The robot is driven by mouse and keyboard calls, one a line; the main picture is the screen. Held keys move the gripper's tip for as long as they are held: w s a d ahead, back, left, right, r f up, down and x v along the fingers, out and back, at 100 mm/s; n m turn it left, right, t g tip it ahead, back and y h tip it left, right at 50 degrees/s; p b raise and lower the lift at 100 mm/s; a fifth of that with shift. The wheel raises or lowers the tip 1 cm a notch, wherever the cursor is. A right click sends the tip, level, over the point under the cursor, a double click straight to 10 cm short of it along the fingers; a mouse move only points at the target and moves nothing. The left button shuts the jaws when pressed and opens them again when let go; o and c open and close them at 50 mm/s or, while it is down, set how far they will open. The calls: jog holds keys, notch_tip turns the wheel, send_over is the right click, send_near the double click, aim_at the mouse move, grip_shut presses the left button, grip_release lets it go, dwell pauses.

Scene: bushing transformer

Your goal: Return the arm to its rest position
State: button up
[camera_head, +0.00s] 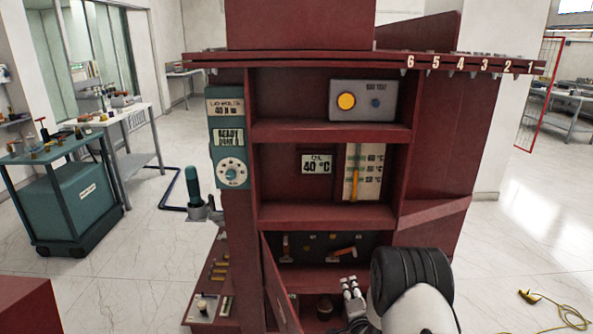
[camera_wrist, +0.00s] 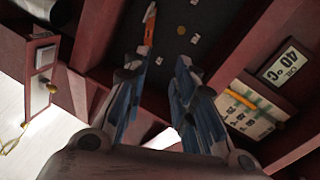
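My gripper (camera_head: 350,286) is in front of the lower open compartment of the dark red transformer cabinet (camera_head: 435,150). My arm's white and black links come in from the bottom right of the head view. In the wrist view the two fingers of my gripper (camera_wrist: 158,75) stand apart with nothing between them. They point toward the dark back panel (camera_wrist: 180,35) of the compartment. An orange-handled tool (camera_wrist: 150,25) is on that panel, beyond the left finger and not clearly touching it. The fingertips are small in the head view.
An open cabinet door (camera_head: 280,285) stands just left of my gripper. Shelves (camera_head: 330,132) and a sloping side ledge (camera_head: 430,212) are above it. A dark round object (camera_head: 324,308) is below. A yellow cable (camera_head: 565,308) lies on the floor at right. A teal cart (camera_head: 75,205) stands far left.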

notch_tip(320, 180, up, 11)
jog(key=s+n+g, duration=0.1)
jog(key=n+g, duration=0.1)
jog(key=n, duration=0.1)
jog(key=s+r+n+g, duration=0.3)
jog(key=s+r+n, duration=0.1)
jog(key=s+r, duration=0.6)
jog(key=s+r+n+g, duration=0.1)
jog(key=s+n+g, duration=0.1)
jog(key=s, duration=0.9)
jog(key=s+a+r+n+g, duration=0.1)
jog(key=s+r+n+g, duration=0.1)
jog(key=s, duration=0.9)
jog(key=s+a+r+n+g, duration=0.1)
jog(key=s+n+g, duration=0.1)
jog(key=s, duration=0.9)
jog(key=shift+s+a+r+n, duration=0.15)
jog(key=shift+r+n, duration=0.2)
jog(key=shift+n, duration=0.55)
